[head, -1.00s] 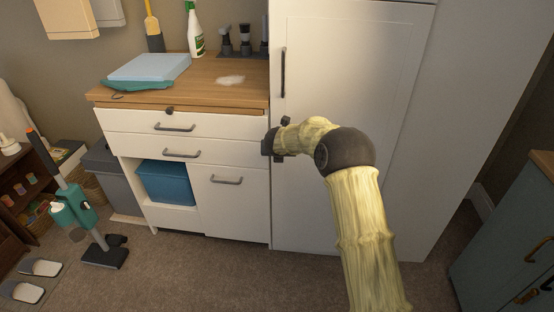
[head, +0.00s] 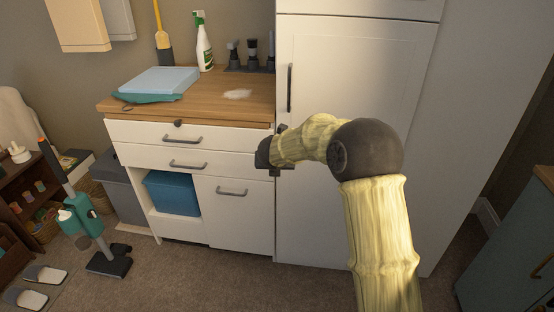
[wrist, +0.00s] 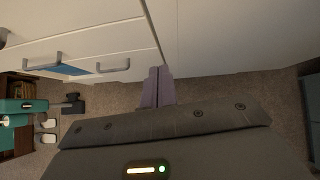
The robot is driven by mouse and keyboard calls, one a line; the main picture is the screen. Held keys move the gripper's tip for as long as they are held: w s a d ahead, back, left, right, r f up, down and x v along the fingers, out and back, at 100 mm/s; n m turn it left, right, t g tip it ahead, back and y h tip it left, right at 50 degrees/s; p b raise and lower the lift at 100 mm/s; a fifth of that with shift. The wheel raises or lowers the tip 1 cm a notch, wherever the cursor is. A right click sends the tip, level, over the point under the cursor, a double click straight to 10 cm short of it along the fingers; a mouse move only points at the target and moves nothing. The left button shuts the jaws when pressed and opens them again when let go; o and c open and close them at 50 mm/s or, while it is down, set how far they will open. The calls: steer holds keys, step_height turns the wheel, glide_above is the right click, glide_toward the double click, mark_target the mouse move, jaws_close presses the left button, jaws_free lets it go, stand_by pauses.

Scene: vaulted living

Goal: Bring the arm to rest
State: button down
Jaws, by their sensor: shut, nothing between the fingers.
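My arm (head: 376,225) rises from the lower right of the head view and bends left at a dark elbow joint. My gripper (head: 272,158) is mostly hidden behind its own wrist there, in front of the edge between the white drawer cabinet (head: 235,215) and the tall white cupboard (head: 350,80). In the wrist view my gripper's fingers (wrist: 157,88) lie together, shut and empty, above the carpet and near the cabinet's base.
A teal upright cleaner (head: 85,220) and slippers (head: 45,274) are at left. A grey-blue cabinet (head: 510,250) is at right. Carpet (head: 220,280) is free between.

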steer(key=s+d+f+n+g, duration=0.1)
steer(key=s+d+n+g, duration=0.1)
steer(key=s+d+n, duration=0.75)
steer(key=s+d+n+g, duration=0.2)
steer(key=s+d+n, duration=0.2)
steer(key=s+n, duration=1)
steer(key=s+d+f+n+g, duration=0.1)
steer(key=s+d+n+g, duration=0.1)
steer(key=s+d+n, duration=0.75)
step_height(320, 180, up, 30)
steer(key=s+a+n+p, duration=0.2)
steer(key=p, duration=2.8)
steer(key=shift+s+a+n, duration=0.15)
steer(key=shift+a+n, duration=0.2)
steer(key=shift+n, duration=0.05)
